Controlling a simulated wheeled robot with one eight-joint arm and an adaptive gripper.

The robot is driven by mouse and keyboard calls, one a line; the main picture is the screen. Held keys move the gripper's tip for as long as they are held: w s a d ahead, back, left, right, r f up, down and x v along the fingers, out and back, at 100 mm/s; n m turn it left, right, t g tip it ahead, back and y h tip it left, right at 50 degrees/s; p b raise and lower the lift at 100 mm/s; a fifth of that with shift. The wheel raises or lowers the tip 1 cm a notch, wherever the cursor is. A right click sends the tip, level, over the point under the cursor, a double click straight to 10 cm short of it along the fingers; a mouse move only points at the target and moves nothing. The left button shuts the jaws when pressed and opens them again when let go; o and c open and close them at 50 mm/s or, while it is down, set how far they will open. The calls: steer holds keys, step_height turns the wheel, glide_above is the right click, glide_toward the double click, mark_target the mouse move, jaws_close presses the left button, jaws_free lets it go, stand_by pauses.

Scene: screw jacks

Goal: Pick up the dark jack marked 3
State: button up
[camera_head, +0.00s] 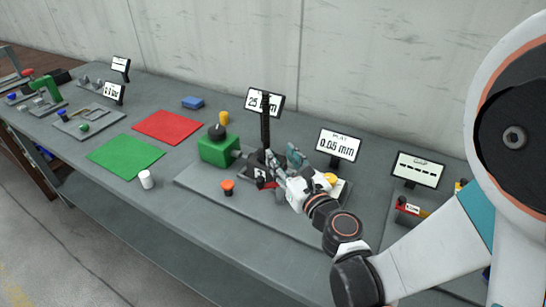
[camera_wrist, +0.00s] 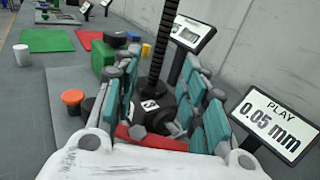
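The dark jack marked 3 (camera_head: 260,174) stands on a grey plate on the bench. In the wrist view its black body (camera_wrist: 158,108) bears a small white label that looks like 3. A tall black threaded screw (camera_head: 265,130) rises at the jack; it also shows in the wrist view (camera_wrist: 163,40). My gripper (camera_head: 283,166) is at the jack's right in the head view. In the wrist view its teal-padded fingers (camera_wrist: 163,70) are spread, with the jack between or just beyond them. I cannot tell whether they touch it. A red strip (camera_wrist: 150,138) shows low between the fingers.
A green block (camera_head: 217,150) with a dark knob and an orange-topped piece (camera_head: 227,187) stand close left. Display signs (camera_head: 338,143) line the back by the wall. Green (camera_head: 125,155) and red (camera_head: 167,127) mats lie left, with a white cylinder (camera_head: 146,180) nearby.

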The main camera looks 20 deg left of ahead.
mark_target(268, 139)
steer(key=p+x, duration=0.2)
steer(key=x, duration=0.3)
steer(key=shift+b+x, duration=0.8)
steer(key=shift+x, duration=1.85)
steer(key=shift+c, duration=0.3)
jaws_close()
steer(key=shift+r, duration=0.1)
